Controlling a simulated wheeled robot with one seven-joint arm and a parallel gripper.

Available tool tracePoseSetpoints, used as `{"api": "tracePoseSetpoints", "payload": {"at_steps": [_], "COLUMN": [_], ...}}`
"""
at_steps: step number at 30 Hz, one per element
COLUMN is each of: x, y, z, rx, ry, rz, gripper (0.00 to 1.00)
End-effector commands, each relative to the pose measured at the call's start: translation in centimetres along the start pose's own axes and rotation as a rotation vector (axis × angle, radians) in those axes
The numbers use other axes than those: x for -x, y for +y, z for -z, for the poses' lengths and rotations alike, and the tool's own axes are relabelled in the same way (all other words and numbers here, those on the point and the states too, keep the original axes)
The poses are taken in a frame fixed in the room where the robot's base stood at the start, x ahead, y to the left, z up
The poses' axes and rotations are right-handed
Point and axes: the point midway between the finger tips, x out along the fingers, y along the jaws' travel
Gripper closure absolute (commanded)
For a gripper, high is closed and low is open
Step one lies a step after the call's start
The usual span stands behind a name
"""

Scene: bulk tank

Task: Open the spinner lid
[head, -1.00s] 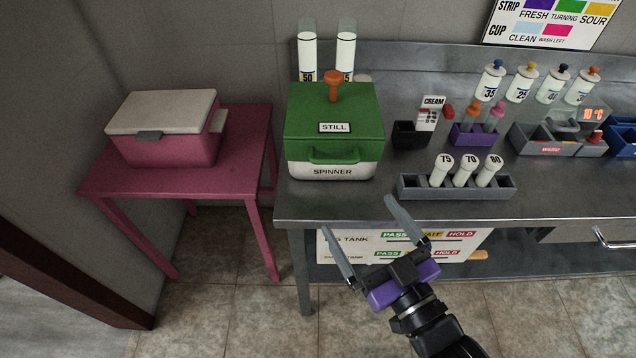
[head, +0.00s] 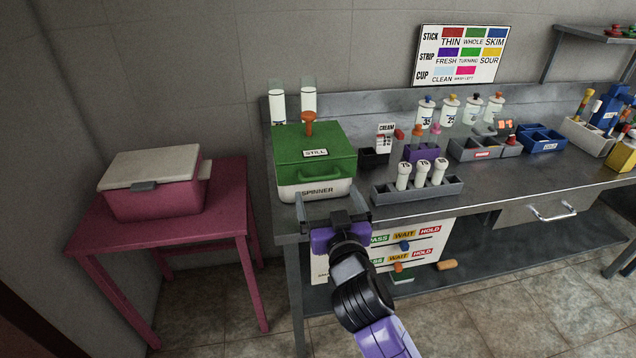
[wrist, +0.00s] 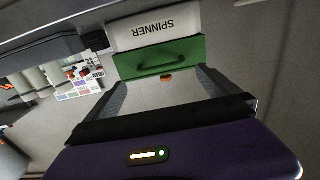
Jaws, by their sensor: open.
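The spinner (head: 316,187) stands at the left end of the steel bench, a white box with a green lid (head: 305,143). The lid is shut, with an orange knob (head: 308,122) on top, a "STILL" label and a green handle (head: 320,173) on its front. My gripper (head: 334,200) is open and empty, just in front of the spinner and below the handle in the picture. In the wrist view the green handle (wrist: 162,63) and the "SPINNER" front show upside down beyond my open fingers (wrist: 165,90), apart from them.
A grey rack (head: 417,191) of numbered tubes stands right of the spinner, near my gripper. Behind it are a black cup and a purple rack (head: 422,152). A pink table (head: 165,227) with a pink cooler (head: 160,190) is at left. A sorting board hangs below the bench edge.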

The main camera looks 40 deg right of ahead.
Motion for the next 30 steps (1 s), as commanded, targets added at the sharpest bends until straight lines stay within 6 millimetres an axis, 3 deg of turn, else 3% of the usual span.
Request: {"api": "tracePoseSetpoints", "payload": {"at_steps": [16, 28, 30], "x": [-6.8, -7.7, -7.7], "y": [-0.1, -0.1, -0.1], "z": [0.1, 0.0, 0.0], "rx": [-0.007, -0.007, -0.007], "ry": [0.001, 0.001, 0.001], "rz": [0.002, 0.003, 0.003], "gripper": [0.00, 0.00, 0.10]}}
